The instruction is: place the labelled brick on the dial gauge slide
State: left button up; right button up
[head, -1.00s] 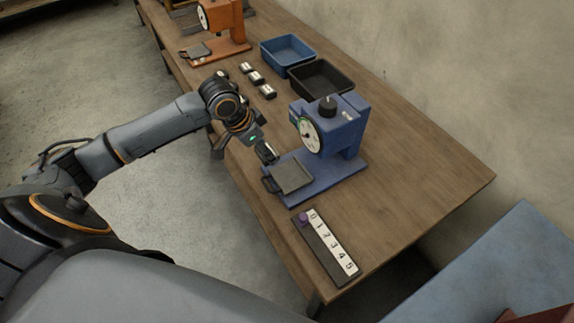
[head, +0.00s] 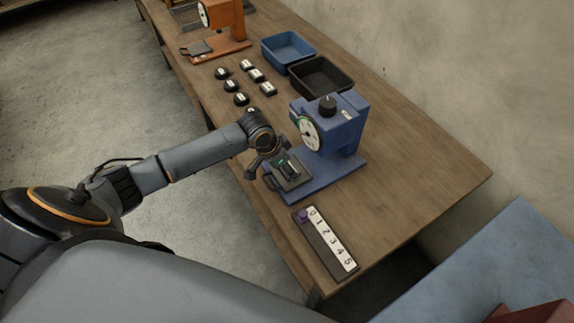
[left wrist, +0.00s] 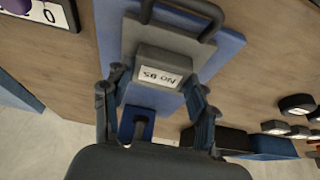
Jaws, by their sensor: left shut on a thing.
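The labelled brick (left wrist: 163,65), dark grey with a white label reading "No 95", is between the fingers of my left gripper (left wrist: 157,92). In the head view my left gripper (head: 279,168) is over the grey slide of the blue dial gauge (head: 338,130). The slide (left wrist: 138,35) is a flat grey plate with a dark loop handle (left wrist: 183,14) in the left wrist view. The brick appears over this plate; I cannot tell whether it touches it. My right gripper is not in view.
A number strip (head: 333,241) with a purple peg (head: 303,215) lies in front of the gauge. Several small labelled pieces (head: 256,75), a black bin (head: 321,77), a blue bin (head: 288,47) and an orange gauge (head: 228,20) stand farther back. The table's right end is clear.

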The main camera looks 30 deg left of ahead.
pick_arm(q)
jog(key=o, duration=1.2)
jog(key=b+v, duration=0.1)
jog(key=v, duration=1.1)
